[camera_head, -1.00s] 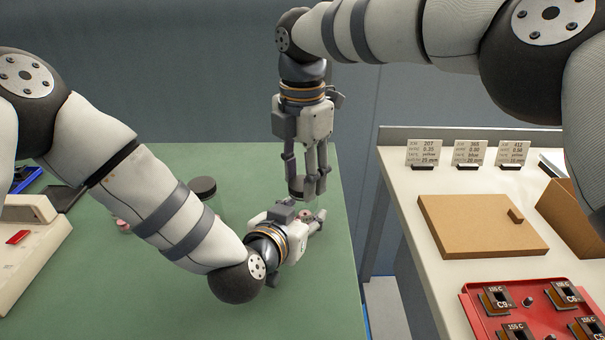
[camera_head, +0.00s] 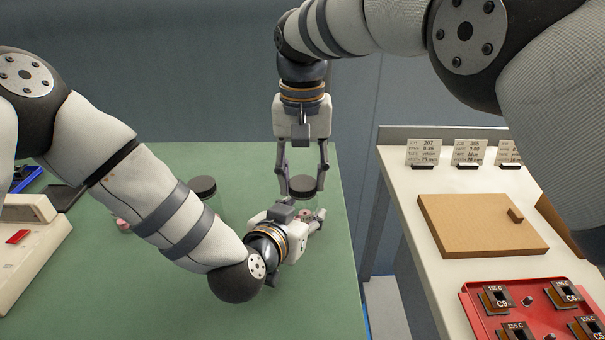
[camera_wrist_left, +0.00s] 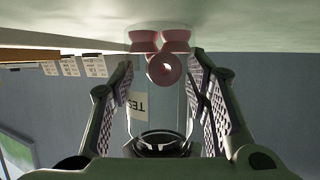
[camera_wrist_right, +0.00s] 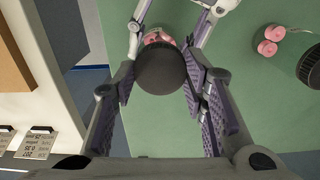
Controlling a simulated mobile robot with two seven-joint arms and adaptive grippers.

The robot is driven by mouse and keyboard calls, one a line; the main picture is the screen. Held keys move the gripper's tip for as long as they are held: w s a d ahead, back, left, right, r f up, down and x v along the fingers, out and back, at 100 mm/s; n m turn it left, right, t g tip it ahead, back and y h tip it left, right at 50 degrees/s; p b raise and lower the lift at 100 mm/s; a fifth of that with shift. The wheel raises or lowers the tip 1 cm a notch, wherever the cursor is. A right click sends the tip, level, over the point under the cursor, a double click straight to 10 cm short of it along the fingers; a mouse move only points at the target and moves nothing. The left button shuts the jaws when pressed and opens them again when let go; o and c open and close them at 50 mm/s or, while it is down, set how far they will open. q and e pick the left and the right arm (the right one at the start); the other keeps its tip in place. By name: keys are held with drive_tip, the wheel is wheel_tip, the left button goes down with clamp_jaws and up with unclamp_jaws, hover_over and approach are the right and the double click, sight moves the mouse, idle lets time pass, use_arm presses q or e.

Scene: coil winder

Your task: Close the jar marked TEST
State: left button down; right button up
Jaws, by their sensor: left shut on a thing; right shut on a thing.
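The clear jar marked TEST (camera_wrist_left: 158,100) shows upside down in the left wrist view, with its pale label and several pink spools (camera_wrist_left: 165,68) inside. My left gripper (camera_head: 312,222) is shut around the jar's sides low on the green table; the fingers stand on both sides of it in the left wrist view. My right gripper (camera_head: 303,190) points straight down from above, shut on the dark round lid (camera_wrist_right: 162,68). The lid also shows in the head view (camera_head: 303,184), level at the jar's mouth. I cannot tell whether it is tight.
Another jar with a dark lid (camera_head: 203,187) stands on the green table (camera_head: 170,290), partly behind my left arm. A white bench at the right holds cards, a brown board (camera_head: 480,225) and a red tray (camera_head: 470,312). A gap separates bench and table.

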drive_tip(key=o, duration=1.3)
drive_tip(key=shift+r, duration=2.3)
drive_tip(key=shift+c, duration=0.4)
